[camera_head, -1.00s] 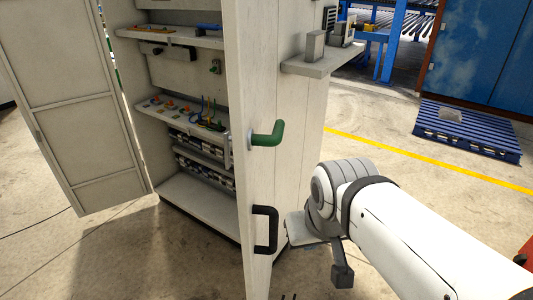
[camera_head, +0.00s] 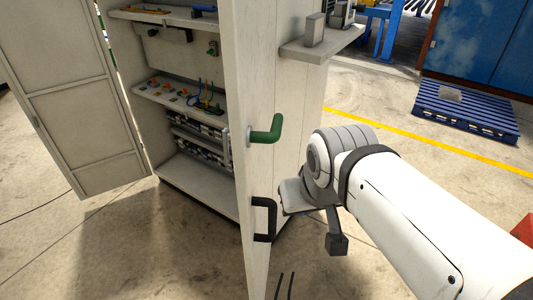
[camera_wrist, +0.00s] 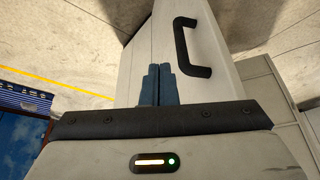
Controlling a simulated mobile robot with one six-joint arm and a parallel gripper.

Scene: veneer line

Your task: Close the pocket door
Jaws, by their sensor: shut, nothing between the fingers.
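A tall white cabinet (camera_head: 200,204) stands with two door leaves swung open. The near leaf (camera_head: 254,172) is seen almost edge-on, with a green lever handle (camera_head: 266,131) and a black pull handle (camera_head: 263,219) below it. The other leaf (camera_head: 84,110) is a panelled white one at the left. I cannot tell which leaf is the pocket door. My gripper (camera_wrist: 159,68) has its fingers together in the wrist view, in front of a white panel with a black pull handle (camera_wrist: 188,47). I cannot tell whether they touch it.
The cabinet's shelves (camera_head: 190,97) hold cables and several small parts. A side shelf (camera_head: 322,43) juts out to the right. A blue pallet (camera_head: 467,110) lies on the floor beyond a yellow line (camera_head: 440,150). The floor left of the near leaf is clear.

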